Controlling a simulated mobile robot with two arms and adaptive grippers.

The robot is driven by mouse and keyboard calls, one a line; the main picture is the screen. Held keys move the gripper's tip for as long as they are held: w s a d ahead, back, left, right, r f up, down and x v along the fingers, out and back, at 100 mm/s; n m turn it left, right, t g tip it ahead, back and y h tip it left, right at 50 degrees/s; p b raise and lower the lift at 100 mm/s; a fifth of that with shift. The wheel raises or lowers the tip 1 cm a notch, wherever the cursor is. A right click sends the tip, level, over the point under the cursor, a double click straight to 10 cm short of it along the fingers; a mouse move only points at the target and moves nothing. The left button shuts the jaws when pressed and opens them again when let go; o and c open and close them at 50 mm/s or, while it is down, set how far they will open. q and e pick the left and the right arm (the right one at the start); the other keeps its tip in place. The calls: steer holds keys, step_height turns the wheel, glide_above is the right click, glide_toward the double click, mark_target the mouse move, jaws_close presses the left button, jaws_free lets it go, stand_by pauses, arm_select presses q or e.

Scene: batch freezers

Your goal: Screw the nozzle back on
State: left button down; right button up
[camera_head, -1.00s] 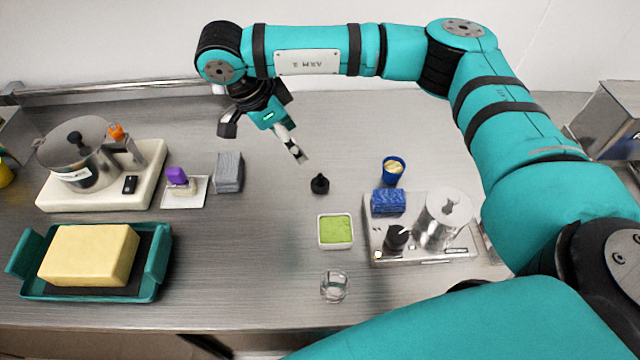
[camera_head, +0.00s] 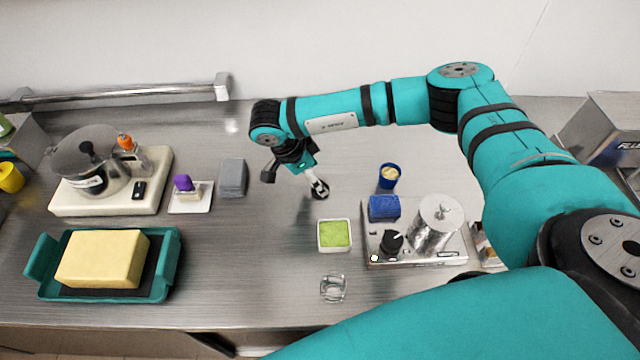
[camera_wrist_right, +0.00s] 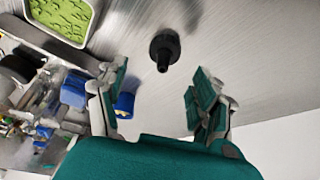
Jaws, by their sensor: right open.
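A small black nozzle (camera_wrist_right: 164,50) with a round base and a narrow tip stands on the steel worktop. In the right wrist view it is ahead of my right gripper (camera_wrist_right: 154,88), beyond the fingertips and untouched. That gripper is open and empty. In the head view my right gripper (camera_head: 293,180) hangs over the middle of the worktop, and a finger covers most or all of the nozzle. A machine with a silver cylinder (camera_head: 436,222) and a black knob (camera_head: 391,243) stands to the right. My left gripper is not in view.
A green-filled white tub (camera_head: 334,235), a clear glass (camera_head: 333,287), a blue cup (camera_head: 389,176) and a blue cloth (camera_head: 384,207) are near. A second machine (camera_head: 95,165) and a teal tray (camera_head: 165,262) with a yellow block are left. Bare worktop (camera_head: 255,265) lies between.

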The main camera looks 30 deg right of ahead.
steer(key=shift+d+f+p, duration=0.1)
steer(key=shift+f+p, duration=0.1)
steer(key=shift+p, duration=0.2)
steer(key=p+x, duration=0.2)
steer(key=x, duration=0.1)
steer(key=shift+w+f, duration=0.15)
steer(key=shift+f, duration=0.2)
steer(key=shift+d+f, duration=0.2)
steer(key=shift+f, duration=0.3)
steer(key=c, duration=0.8)
